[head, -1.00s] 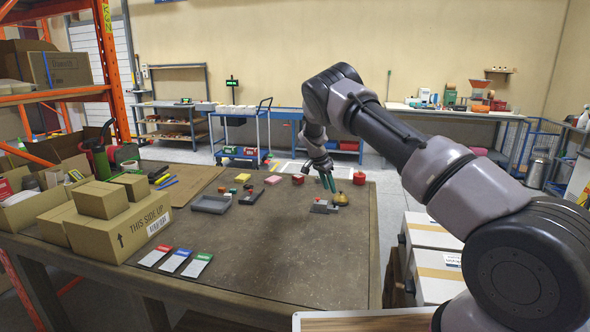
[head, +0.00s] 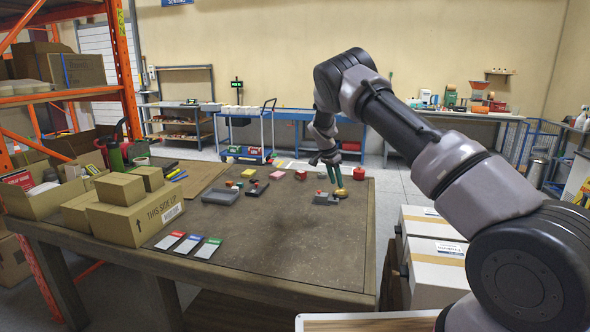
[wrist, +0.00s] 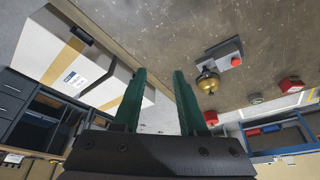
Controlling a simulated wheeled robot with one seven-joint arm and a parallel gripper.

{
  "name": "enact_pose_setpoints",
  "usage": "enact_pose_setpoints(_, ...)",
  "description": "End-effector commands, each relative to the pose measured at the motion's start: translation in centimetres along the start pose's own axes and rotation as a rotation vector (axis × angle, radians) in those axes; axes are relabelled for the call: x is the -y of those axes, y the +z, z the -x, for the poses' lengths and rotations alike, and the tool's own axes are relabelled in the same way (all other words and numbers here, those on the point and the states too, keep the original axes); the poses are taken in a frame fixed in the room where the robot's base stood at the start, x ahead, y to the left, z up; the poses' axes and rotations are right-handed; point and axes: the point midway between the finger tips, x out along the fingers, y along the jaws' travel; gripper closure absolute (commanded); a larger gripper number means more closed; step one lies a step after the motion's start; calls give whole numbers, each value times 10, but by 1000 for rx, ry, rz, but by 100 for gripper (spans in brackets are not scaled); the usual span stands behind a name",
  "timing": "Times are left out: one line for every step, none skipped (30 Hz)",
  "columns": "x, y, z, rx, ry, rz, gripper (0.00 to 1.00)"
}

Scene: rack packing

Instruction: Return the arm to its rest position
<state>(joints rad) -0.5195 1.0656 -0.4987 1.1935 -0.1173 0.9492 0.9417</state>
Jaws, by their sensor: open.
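My gripper (head: 332,174) is above the right side of the table's far half in the head view. In the wrist view its two green fingers (wrist: 158,95) stand apart with nothing between them. A small grey block with a red button (head: 325,198) lies on the table near the gripper. A round brass object (head: 341,194) sits beside it. In the wrist view the brass object (wrist: 207,80) and the grey block (wrist: 224,53) show right of the fingers, clear of them.
The brown table (head: 290,240) has much bare surface. Cardboard boxes (head: 135,210) stand on its left, with three coloured cards (head: 188,244) near them. A grey tray (head: 222,196) lies farther back. White boxes (head: 433,250) stand right of the table, below my arm.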

Motion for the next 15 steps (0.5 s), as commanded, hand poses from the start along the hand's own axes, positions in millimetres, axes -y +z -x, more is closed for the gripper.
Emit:
enact_pose_setpoints(-3,-5,8,7,-6,-4,58)
enact_pose_setpoints(-5,-7,12,12,-8,-5,58)
enact_pose_setpoints(-7,-11,18,19,-13,-7,58)
enact_pose_setpoints(-9,-14,24,25,-17,-9,58)
enact_pose_setpoints(-12,-17,29,31,-21,-9,58)
enact_pose_setpoints(-15,-21,37,39,-28,-10,58)
enact_pose_setpoints(-18,-24,43,46,-33,-11,58)
enact_pose_setpoints(-21,-27,50,53,-38,-12,58)
enact_pose_setpoints(-26,-32,60,62,-46,-12,58)
enact_pose_setpoints(-30,-36,67,70,-52,-13,58)
enact_pose_setpoints(-34,-39,75,78,-60,-12,58)
enact_pose_setpoints(-40,-44,87,90,-71,-12,58)
enact_pose_setpoints(-46,-48,97,99,-81,-11,58)
enact_pose_setpoints(-52,-53,109,109,-92,-11,58)
enact_pose_setpoints(-62,-58,124,124,-109,-7,58)
